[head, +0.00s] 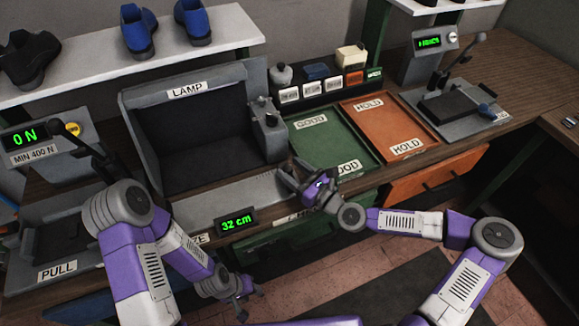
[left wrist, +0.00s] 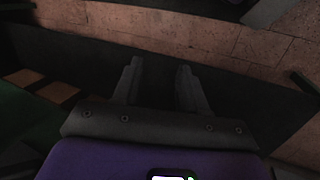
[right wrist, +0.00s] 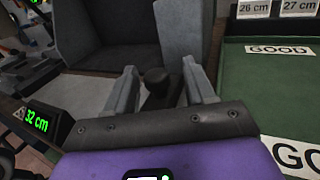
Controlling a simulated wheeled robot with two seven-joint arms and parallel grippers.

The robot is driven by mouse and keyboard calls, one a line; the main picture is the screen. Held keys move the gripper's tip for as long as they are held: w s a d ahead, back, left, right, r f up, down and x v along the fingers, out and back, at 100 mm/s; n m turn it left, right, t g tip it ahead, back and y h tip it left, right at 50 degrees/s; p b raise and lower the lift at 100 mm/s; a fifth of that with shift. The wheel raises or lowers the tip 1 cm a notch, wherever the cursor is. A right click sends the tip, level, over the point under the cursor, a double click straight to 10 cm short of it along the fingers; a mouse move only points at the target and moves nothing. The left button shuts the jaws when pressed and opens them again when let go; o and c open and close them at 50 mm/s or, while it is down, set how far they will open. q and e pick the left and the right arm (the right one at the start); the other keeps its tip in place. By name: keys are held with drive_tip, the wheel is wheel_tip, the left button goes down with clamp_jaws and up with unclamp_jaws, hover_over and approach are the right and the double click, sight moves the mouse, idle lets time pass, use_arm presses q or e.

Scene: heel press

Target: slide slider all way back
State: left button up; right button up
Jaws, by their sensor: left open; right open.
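The grey measuring gauge (head: 190,212) lies along the bench front below the lamp box, with a display (head: 237,223) reading 32 cm. In the right wrist view a dark rounded knob (right wrist: 156,76), apparently the slider's, stands between the fingertips of my right gripper (right wrist: 157,80). The fingers are apart on either side of it; whether they touch it I cannot tell. In the head view my right gripper (head: 298,178) is at the gauge's right end and hides the slider there. My left gripper (head: 246,290) is open and empty, low in front of the bench.
The lamp box (head: 195,130) stands behind the gauge. A green GOOD tray (head: 325,148) and an orange HOLD tray (head: 392,125) lie to the right. A lever device (head: 60,215) marked PULL is at the left, and another press (head: 460,110) at the far right.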

drive_tip(key=v, duration=0.6)
drive_tip(key=shift+p, duration=0.4)
